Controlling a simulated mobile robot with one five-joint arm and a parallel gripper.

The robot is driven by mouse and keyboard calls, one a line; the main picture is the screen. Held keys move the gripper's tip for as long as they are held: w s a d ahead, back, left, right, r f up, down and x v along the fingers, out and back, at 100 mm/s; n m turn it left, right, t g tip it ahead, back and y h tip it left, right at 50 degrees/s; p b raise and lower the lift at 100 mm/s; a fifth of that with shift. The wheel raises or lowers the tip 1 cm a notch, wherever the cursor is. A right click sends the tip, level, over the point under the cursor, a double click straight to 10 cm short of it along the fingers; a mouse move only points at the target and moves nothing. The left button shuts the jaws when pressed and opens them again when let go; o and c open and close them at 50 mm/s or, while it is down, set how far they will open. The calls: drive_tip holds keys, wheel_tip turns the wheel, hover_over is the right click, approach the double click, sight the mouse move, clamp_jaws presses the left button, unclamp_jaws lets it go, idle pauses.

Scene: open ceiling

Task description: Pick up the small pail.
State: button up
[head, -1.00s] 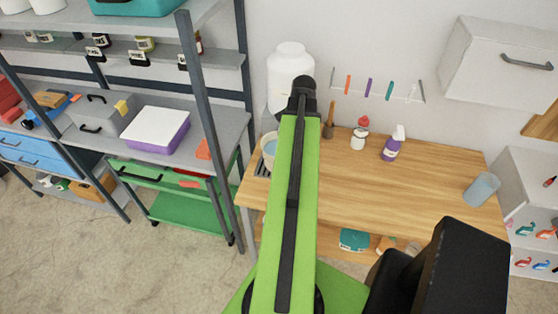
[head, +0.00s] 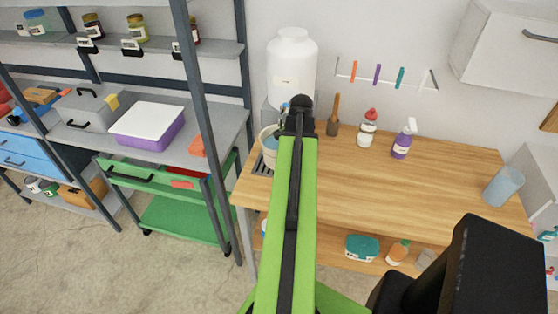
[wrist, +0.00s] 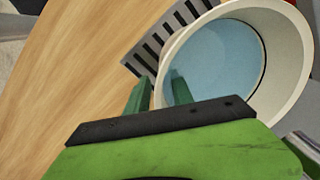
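The small pail (head: 267,150) is pale cream with a blue inside. It stands at the left end of the wooden workbench (head: 400,185), partly hidden behind my arm in the head view. In the wrist view the pail (wrist: 285,95) fills the upper right, its mouth facing the camera. My gripper (wrist: 158,85) has two green fingers set apart, one on each side of the pail's near-left rim. The left finger is outside the wall and the right one overlaps the blue interior. I cannot tell whether either touches. In the head view the fingers are hidden by my arm.
A dark slotted grate (wrist: 165,40) lies beside the pail. A large white container (head: 292,65) stands behind it. A grey shelf post (head: 205,120) rises at left.

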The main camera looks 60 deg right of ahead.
drive_tip(key=shift+f, duration=0.3)
clamp_jaws()
idle(1.2)
